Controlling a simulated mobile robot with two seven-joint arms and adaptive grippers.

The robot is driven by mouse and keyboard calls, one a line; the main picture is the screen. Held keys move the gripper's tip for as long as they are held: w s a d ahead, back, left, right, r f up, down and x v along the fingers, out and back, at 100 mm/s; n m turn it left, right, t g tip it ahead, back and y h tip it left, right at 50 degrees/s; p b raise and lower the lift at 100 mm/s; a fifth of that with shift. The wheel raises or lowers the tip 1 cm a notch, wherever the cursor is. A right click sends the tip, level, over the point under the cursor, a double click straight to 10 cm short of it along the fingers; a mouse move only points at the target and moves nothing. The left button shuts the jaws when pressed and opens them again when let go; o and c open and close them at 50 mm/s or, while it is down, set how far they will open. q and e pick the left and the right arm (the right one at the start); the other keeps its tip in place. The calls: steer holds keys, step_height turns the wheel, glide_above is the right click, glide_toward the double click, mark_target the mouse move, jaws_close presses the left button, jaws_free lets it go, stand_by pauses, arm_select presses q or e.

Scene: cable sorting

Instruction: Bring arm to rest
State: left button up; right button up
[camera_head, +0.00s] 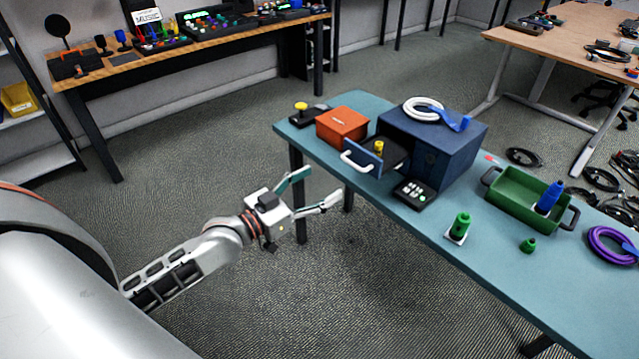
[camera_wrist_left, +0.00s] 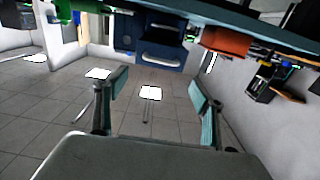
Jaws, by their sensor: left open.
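My left gripper (camera_head: 312,193) is open and empty, held out over the floor short of the table's near left edge. Its two fingers stand wide apart in the left wrist view (camera_wrist_left: 160,98), with nothing between them. The table (camera_head: 398,226) has a teal top. On it stands a blue cabinet (camera_head: 455,150) with its drawer (camera_head: 364,157) pulled out; a yellow-topped item (camera_head: 379,147) shows in the drawer. A white cable coil with a blue connector (camera_head: 424,108) lies on the cabinet. My right gripper is in neither view.
An orange box (camera_head: 342,124) and a yellow-button device (camera_head: 302,112) stand at the table's far left. A green tray (camera_head: 513,204) holds a blue connector (camera_head: 549,198). Green connectors (camera_head: 460,226) and a purple coil (camera_head: 612,244) are at the right. The floor left of the table is clear.

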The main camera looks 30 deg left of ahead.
arm_select(q)
steer(key=s+d+f+g+y+p, duration=0.1)
steer(key=s+d+f+g+p, duration=0.1)
steer(key=s+f, duration=0.8)
steer(key=s+d+f+g+y+p, duration=0.2)
steer(key=s+d+f+g, duration=0.2)
steer(key=s+d+f, duration=0.3)
steer(key=s+f, duration=0.4)
steer(key=s, duration=0.3)
steer(key=shift+s+d+y+p, duration=0.2)
steer(key=shift+d+y+p, duration=0.1)
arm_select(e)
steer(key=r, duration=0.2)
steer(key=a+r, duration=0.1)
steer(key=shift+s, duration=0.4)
